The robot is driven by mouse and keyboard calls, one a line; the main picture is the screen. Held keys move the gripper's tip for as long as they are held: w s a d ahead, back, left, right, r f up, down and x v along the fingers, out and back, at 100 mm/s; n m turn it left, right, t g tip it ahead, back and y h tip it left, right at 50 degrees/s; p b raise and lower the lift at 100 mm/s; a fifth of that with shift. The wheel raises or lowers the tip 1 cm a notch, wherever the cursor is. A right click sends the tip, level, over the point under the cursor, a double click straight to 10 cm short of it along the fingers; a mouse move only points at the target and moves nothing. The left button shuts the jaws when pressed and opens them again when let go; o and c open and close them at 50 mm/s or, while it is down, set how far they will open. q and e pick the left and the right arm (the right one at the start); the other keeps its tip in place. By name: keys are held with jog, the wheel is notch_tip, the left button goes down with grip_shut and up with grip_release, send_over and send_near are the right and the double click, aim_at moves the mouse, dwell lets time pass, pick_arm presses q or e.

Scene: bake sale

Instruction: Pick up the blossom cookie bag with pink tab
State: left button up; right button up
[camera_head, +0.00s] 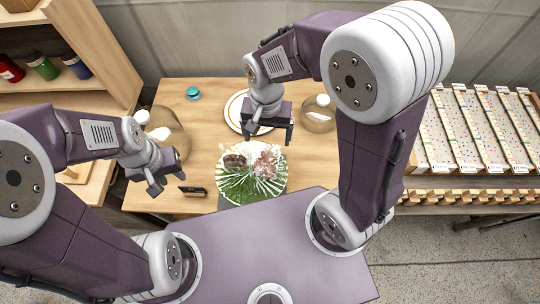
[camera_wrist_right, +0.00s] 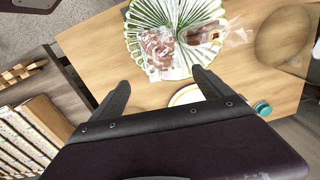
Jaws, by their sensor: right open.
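A clear bag with pink contents (camera_head: 267,160) lies on a green-and-white leaf-patterned plate (camera_head: 245,192). A clear bag with brown contents (camera_head: 234,162) lies beside it on the left. I cannot make out a pink tab clearly. In the right wrist view, the pink bag (camera_wrist_right: 158,48) is just beyond the fingertips, and the brown bag (camera_wrist_right: 203,36) is to its right. My right gripper (camera_head: 271,139) is open and empty, above the table behind the plate; it also shows in the right wrist view (camera_wrist_right: 160,80). My left gripper (camera_head: 165,187) looks open and empty, left of the plate.
A white plate with a gold rim (camera_head: 233,115) is behind my right gripper. Rounded transparent covers stand left (camera_head: 172,130) and right (camera_head: 319,121). A teal item (camera_head: 193,93) and a small dark sign (camera_head: 193,191) are on the table (camera_head: 190,115). A display rack is right.

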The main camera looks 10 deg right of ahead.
jog(key=b, duration=0.1)
send_over(265, 156)
jog(key=f, duration=0.6)
jog(key=shift+d, duration=0.2)
jog(key=shift+a+f, duration=0.1)
notch_tip(265, 156, down, 6)
jog(key=shift+r+b, duration=0.1)
jog(key=shift+b, duration=0.7)
jog(key=shift+s, duration=0.1)
jog(key=c, duration=1)
